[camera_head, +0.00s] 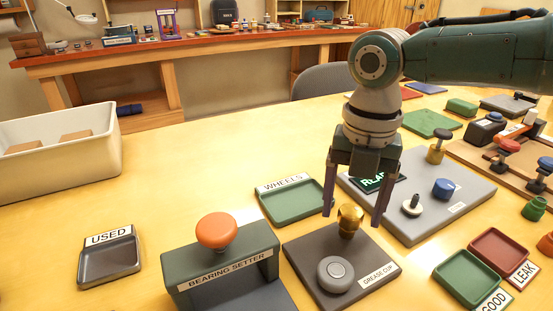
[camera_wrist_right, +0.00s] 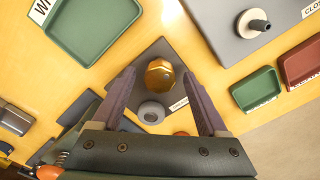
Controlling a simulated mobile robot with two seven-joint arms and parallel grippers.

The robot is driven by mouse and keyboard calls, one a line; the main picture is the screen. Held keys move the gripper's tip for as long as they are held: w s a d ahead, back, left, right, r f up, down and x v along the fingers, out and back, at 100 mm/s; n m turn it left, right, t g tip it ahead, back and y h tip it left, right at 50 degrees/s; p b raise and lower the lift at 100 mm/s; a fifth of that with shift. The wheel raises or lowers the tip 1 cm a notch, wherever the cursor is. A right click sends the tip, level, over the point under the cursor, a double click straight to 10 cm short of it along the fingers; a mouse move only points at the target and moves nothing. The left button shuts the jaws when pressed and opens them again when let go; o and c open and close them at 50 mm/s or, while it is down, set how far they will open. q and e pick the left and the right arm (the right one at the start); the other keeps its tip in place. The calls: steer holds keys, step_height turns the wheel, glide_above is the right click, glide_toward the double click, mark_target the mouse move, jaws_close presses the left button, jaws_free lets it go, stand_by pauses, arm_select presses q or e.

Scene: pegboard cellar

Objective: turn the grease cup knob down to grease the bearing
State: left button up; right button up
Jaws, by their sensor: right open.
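The grease cup knob (camera_head: 350,216) is brass-gold and faceted, standing on a dark square base (camera_head: 369,250) labelled GREASE CUP. A grey round bearing (camera_head: 335,273) lies on the same base in front of the knob. My right gripper (camera_head: 356,220) points down with its fingers open on either side of the knob, apart from it as far as I can see. In the right wrist view, the gold knob (camera_wrist_right: 159,73) shows between and a little beyond the open fingertips (camera_wrist_right: 160,78), with the bearing (camera_wrist_right: 151,112) nearer. My left gripper is not in view.
The bearing setter (camera_head: 220,262) with its orange knob stands left of the base. A green WHEELS tray (camera_head: 292,203) is behind, and a grey plate (camera_head: 463,198) with small parts is behind right. GOOD (camera_head: 468,279) and LEAK (camera_head: 498,248) trays lie right.

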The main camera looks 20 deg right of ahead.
steer(key=shift+c, duration=0.4)
jaws_close()
